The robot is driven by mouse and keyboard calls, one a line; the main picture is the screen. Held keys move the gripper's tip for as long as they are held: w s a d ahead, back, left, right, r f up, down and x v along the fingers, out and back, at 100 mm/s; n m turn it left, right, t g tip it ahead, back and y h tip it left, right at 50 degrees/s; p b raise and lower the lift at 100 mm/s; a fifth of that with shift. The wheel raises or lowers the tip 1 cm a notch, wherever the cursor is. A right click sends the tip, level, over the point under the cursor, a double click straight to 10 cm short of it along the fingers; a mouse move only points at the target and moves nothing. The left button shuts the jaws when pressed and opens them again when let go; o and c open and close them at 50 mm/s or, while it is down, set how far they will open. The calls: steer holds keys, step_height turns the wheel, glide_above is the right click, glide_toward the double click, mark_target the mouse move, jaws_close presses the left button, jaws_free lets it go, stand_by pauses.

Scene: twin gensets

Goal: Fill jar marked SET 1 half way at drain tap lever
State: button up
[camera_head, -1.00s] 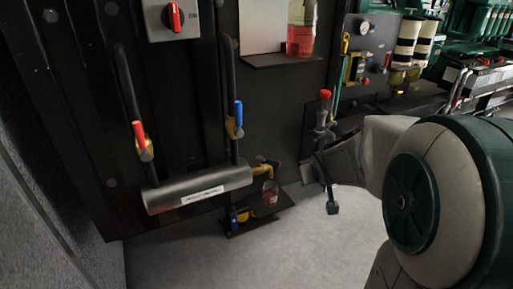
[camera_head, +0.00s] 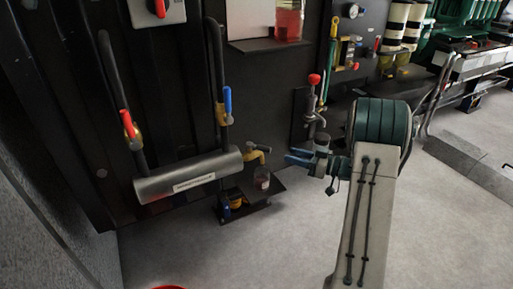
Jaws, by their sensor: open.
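A small clear jar (camera_head: 262,178) stands on a low dark shelf (camera_head: 278,187) below a yellow tap (camera_head: 257,152) at the end of a grey cylinder. I cannot tell which jar is SET 1. The tap's lever is not clear.
The grey cylinder (camera_head: 180,177) carries pipes with a red lever (camera_head: 128,125) and a blue lever (camera_head: 227,100). A red-topped tap (camera_head: 314,80) stands behind my arm. A red rim (camera_head: 168,287) shows at the bottom edge. The floor (camera_head: 240,255) in front is mostly clear.

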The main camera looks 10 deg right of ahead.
mark_target(259, 148)
steer(key=shift+y, duration=0.3)
steer(key=x, duration=0.4)
steer(key=b+x, duration=0.1)
steer(key=x, duration=0.4)
steer(key=b+x, duration=0.1)
steer(key=x, duration=0.3)
steer(key=shift+s+a+f, duration=0.15)
steer(key=shift+a+f, duration=0.1)
steer(key=shift+a, duration=0.1)
jaws_close()
